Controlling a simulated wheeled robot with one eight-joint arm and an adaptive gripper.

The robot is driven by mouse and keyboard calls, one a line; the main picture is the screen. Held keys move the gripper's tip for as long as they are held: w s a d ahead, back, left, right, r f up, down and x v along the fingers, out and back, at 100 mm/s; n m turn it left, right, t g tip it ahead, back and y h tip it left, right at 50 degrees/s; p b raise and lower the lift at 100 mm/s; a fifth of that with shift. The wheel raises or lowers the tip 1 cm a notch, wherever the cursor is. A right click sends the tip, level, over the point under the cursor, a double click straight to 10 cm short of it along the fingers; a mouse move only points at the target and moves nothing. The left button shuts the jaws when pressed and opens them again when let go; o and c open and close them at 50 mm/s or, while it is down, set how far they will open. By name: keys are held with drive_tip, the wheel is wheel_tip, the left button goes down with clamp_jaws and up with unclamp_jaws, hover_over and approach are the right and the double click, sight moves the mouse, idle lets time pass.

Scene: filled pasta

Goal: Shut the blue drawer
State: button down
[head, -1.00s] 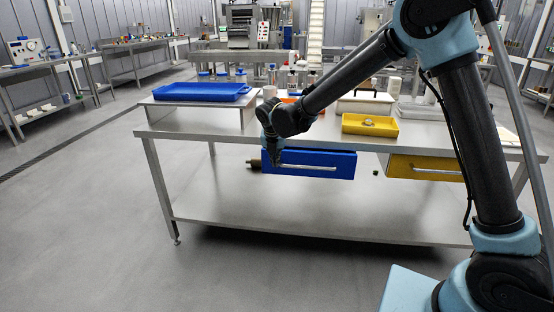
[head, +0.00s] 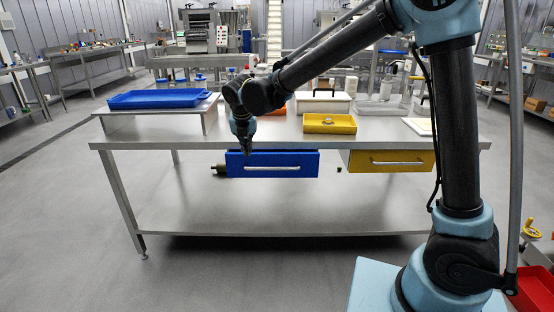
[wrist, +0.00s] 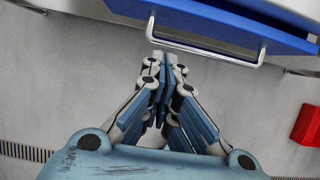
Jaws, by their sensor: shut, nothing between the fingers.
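The blue drawer (head: 290,158) hangs under the steel table's front edge, left of centre. Its silver bar handle (head: 275,168) runs across its front. My gripper (head: 246,151) is in front of the drawer's left part and covers a little of it. In the wrist view the fingers (wrist: 165,66) are together and empty, pointing at the handle (wrist: 205,50), with no clear contact. The drawer's blue front (wrist: 205,22) lies just beyond. A bright blue strip shows along its top beside the table edge; how far out the drawer stands is hard to tell.
A yellow drawer (head: 420,161) hangs to the right under the table. The tabletop holds a blue tray (head: 160,99) on a raised shelf and a yellow tray (head: 340,128). The floor before the table (head: 200,285) is clear. A red object (wrist: 306,126) shows at the wrist view's right.

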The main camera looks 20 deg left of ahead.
sight(301, 163)
drive_tip(key=w+d+f, duration=0.1)
drive_tip(key=w+d, duration=0.3)
drive_tip(key=d, duration=0.7)
drive_tip(key=w+d, duration=0.4)
drive_tip(key=d, duration=0.7)
drive_tip(key=shift+w+a+f, duration=0.4)
drive_tip(key=shift+w+f, duration=0.7)
drive_tip(key=shift+f, duration=0.5)
drive_tip(key=shift+w+a+f, duration=0.45)
drive_tip(key=shift+w+f, duration=0.7)
drive_tip(key=shift+f, duration=0.45)
drive_tip(key=shift+w+a+f, duration=0.4)
drive_tip(key=shift+w+f, duration=0.7)
drive_tip(key=shift+f, duration=0.5)
